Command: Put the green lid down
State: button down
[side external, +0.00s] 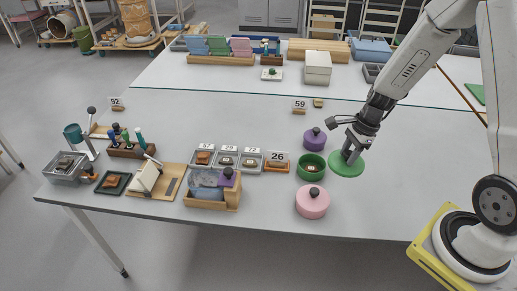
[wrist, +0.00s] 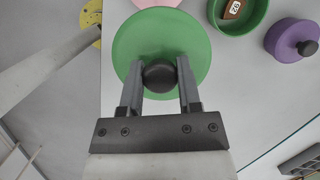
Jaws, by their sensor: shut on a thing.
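The green lid (side external: 346,164) is a flat round disc with a dark knob (wrist: 160,77). My gripper (side external: 350,151) is shut on that knob, with a finger on each side of it in the wrist view (wrist: 160,80). The lid lies just right of the green round container (side external: 311,172). I cannot tell whether the lid touches the table or hangs slightly above it. The green container is open, and a small tagged sherd (wrist: 233,9) lies inside it.
A purple lidded container (side external: 314,140) stands behind the green one, and a pink lidded one (side external: 312,203) in front. Numbered trays (side external: 250,162) line up to the left. The table (side external: 420,150) is clear to the right of the lid.

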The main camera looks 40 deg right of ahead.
dwell(0.5)
jog(key=shift+w+a+f, duration=0.1)
jog(key=shift+a, duration=0.4)
jog(key=s+a+f, duration=0.1)
jog(key=a+f, duration=0.1)
jog(key=a, duration=0.5)
jog(key=s+a+f, duration=0.1)
jog(key=a+f, duration=0.1)
jog(key=a, duration=0.5)
jog(key=shift+a, duration=0.2)
jog(key=shift+w+a+f, duration=0.3)
jog(key=shift+w+f, duration=1.25)
jog(key=shift+w, duration=0.65)
jog(key=shift+w+a+f, duration=0.3)
jog(key=shift+w+f, duration=1.25)
jog(key=shift+w, duration=0.7)
jog(key=shift+w+a+f, duration=0.3)
jog(key=shift+w+f, duration=1.25)
jog(key=shift+w, duration=0.65)
